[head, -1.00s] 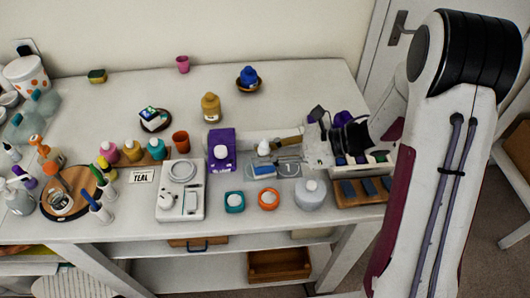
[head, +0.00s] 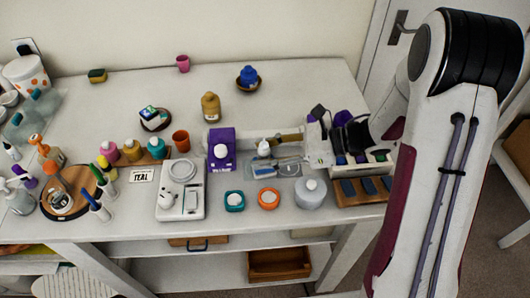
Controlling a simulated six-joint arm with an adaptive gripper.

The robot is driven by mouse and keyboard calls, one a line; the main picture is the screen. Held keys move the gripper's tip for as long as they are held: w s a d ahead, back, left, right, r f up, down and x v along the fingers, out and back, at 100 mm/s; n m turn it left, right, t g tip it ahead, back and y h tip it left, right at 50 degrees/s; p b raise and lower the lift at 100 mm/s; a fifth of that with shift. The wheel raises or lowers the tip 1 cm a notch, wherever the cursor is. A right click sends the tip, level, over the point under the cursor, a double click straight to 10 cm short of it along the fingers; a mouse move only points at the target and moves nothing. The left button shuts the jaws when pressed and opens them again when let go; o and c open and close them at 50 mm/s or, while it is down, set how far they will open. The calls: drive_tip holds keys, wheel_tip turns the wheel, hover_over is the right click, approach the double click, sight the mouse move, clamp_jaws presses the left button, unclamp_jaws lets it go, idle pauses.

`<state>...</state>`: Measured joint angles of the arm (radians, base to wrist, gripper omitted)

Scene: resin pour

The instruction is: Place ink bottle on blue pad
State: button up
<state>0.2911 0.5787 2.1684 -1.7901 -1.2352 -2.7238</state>
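My gripper (head: 318,150) is at the right of the table, over the rack and beside the clear tray. Its fingertips are small and partly hidden by its own body, so I cannot tell whether they hold anything. Pink (head: 109,151), yellow (head: 132,150) and teal (head: 157,148) bottles stand upright at the left behind a card reading TEAL (head: 142,175). I cannot tell which bottle is the task's ink bottle. Several dark blue pads lie in a wooden tray (head: 343,201) at the front right, one of them at its left (head: 348,188). They look bare.
A white scale (head: 190,206), teal jar (head: 234,201), orange jar (head: 268,199) and grey-white jar (head: 310,193) line the front. A purple box (head: 229,142) stands behind them. The rack (head: 373,168) holds several colored pieces.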

drive_tip(key=v, duration=1.2)
drive_tip(key=shift+w, duration=0.1)
idle(0.4)
